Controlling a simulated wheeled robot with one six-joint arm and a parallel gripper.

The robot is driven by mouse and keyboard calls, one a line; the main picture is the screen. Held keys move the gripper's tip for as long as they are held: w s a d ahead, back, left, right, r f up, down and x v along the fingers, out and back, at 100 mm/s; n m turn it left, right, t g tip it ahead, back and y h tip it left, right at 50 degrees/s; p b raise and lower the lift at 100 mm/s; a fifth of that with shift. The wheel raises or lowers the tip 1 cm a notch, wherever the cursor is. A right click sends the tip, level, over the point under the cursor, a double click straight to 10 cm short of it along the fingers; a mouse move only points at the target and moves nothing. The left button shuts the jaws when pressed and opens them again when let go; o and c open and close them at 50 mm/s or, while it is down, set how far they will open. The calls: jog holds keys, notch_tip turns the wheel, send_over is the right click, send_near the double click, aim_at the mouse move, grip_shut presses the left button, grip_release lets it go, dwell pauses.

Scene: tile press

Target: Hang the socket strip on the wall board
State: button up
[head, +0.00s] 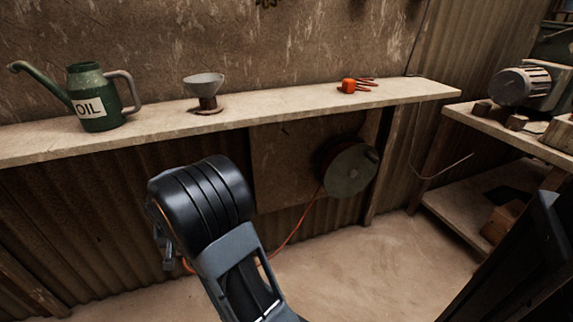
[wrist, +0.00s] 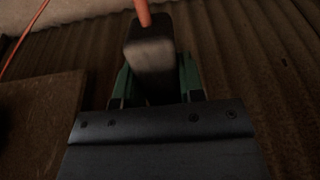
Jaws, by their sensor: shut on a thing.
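A dark, block-shaped socket strip (wrist: 152,48) with an orange cord at its end shows in the wrist view. My gripper (wrist: 157,72) is shut on it, with a green finger on each side. In the head view my arm hides most of the gripper, and I cannot make out the strip there. A flat brown board (head: 288,158) is on the corrugated wall under the shelf, partly behind my arm. A brown panel (wrist: 40,112) at the left of the wrist view may be the same board. No hook shows clearly.
A cable reel (head: 349,168) is at the board's right; its orange cord (head: 300,227) runs down toward my gripper. The shelf (head: 250,112) above carries an oil can (head: 93,97), a funnel (head: 205,88) and an orange-red object (head: 350,86). A workbench (head: 500,135) stands right. The floor is open.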

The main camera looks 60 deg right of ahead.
jog(key=s+d+r+m+g+h+b, duration=0.1)
jog(key=s+d+r+m+g+h, duration=0.35)
jog(key=d, duration=0.65)
jog(key=s+d+r+m+g+h+b, duration=0.2)
jog(key=s+d+r+m+h, duration=0.5)
jog(key=d, duration=0.5)
jog(key=s+d+r+m+g+h+b, duration=0.1)
jog(key=s+d+r+m+g+h, duration=0.25)
jog(key=s+d, duration=0.55)
jog(key=shift+t, duration=0.7)
jog(key=w+d+p, duration=0.1)
jog(key=w+d, duration=0.1)
jog(key=w, duration=0.1)
jog(key=w+d+p, duration=0.1)
jog(key=w+d, duration=0.2)
jog(key=w+d+f+p, duration=0.1)
jog(key=w+d+p, duration=0.1)
jog(key=w+d, duration=0.1)
jog(key=shift+w, duration=0.5)
jog(key=shift+f+b, duration=0.1)
jog(key=shift+b, duration=0.4)
